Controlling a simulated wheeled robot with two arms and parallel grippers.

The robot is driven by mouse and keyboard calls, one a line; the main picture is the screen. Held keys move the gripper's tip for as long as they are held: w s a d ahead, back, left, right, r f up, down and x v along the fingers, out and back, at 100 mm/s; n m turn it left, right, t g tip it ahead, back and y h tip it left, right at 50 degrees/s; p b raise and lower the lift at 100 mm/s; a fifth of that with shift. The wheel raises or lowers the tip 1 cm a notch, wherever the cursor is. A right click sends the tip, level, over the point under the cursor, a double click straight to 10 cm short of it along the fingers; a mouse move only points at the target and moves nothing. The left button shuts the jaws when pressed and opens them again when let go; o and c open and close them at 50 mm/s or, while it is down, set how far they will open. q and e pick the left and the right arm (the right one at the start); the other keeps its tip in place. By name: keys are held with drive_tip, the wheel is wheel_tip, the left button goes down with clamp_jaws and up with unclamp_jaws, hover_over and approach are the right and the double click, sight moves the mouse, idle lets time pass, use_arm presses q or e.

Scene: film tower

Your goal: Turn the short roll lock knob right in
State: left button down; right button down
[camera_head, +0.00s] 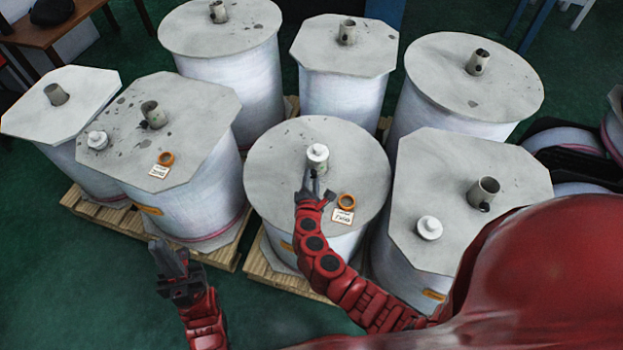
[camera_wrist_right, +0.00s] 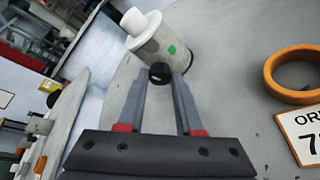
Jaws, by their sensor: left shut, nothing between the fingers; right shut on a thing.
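The middle front roll has a round pale top (camera_head: 270,180) with a short grey core standing up and a white cap (camera_head: 317,152) in its end; the core (camera_wrist_right: 160,42) with a green mark also shows in the wrist view. A small black lock knob (camera_wrist_right: 159,73) sits low on the core's side. My right gripper (camera_head: 312,180) is shut on this knob, with a fingertip on either side in the wrist view (camera_wrist_right: 160,82). How far in the knob is cannot be told. My left gripper (camera_head: 172,258) is shut and empty, low in front of the rolls.
An orange ring (camera_head: 346,201) and a label card (camera_head: 343,216) lie beside the core. Several other large rolls with upright cores stand around on wooden pallets (camera_head: 85,205). Loose white caps rest on the right front roll (camera_head: 429,228) and left roll (camera_head: 97,139). Green floor is free at lower left.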

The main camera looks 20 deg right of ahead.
drive_tip(key=c, duration=0.6)
unclamp_jaws()
drive_tip(key=shift+s+a+r, duration=0.15)
drive_tip(key=shift+s+a, duration=0.1)
drive_tip(key=shift+s, duration=0.2)
drive_tip(key=b+v, duration=0.2)
drive_tip(key=v, duration=1.3)
drive_tip(key=shift+s, duration=0.15)
drive_tip(key=shift+s+a+r, duration=0.1)
drive_tip(key=shift+s+r, duration=0.05)
drive_tip(key=shift+s, duration=0.35)
